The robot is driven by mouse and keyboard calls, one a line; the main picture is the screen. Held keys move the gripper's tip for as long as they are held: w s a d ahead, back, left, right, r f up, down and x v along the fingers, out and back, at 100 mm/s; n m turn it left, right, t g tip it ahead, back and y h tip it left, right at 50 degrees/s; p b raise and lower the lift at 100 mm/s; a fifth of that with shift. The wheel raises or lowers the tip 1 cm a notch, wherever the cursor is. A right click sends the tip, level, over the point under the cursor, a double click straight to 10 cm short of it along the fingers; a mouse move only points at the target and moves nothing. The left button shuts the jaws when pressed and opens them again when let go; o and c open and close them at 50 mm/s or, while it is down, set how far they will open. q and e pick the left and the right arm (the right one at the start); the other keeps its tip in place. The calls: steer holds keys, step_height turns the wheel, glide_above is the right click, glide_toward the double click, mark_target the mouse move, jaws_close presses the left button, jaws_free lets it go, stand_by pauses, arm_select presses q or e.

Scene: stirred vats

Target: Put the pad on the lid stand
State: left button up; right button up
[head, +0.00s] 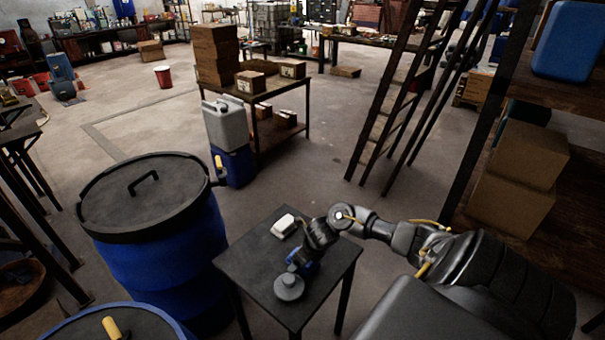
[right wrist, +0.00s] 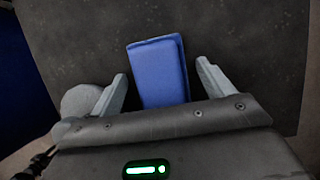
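A blue rectangular pad (right wrist: 157,72) lies on a small dark table (head: 258,268) in front of me; in the head view only a bit of it shows below my gripper. My right gripper (head: 304,262) is low over the table. In the right wrist view its fingers (right wrist: 161,76) are spread on either side of the pad, with a gap at each side. The gripper is open and holds nothing. No stand separate from this table is clearly recognisable; I cannot tell whether the table is the lid stand. My left gripper is out of view.
A grey round object (head: 289,287) sits by the gripper, and a white object (head: 283,226) lies at the table's back. A blue vat with a black handled lid (head: 140,196) stands left; another vat (head: 112,322) is nearer. Shelving with boxes (head: 515,180) stands right.

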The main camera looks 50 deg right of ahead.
steer(key=shift+r, duration=0.1)
steer(key=shift+r, duration=0.25)
steer(key=v, duration=1.1)
steer(key=shift+s+r, duration=0.2)
steer(key=shift+r, duration=0.1)
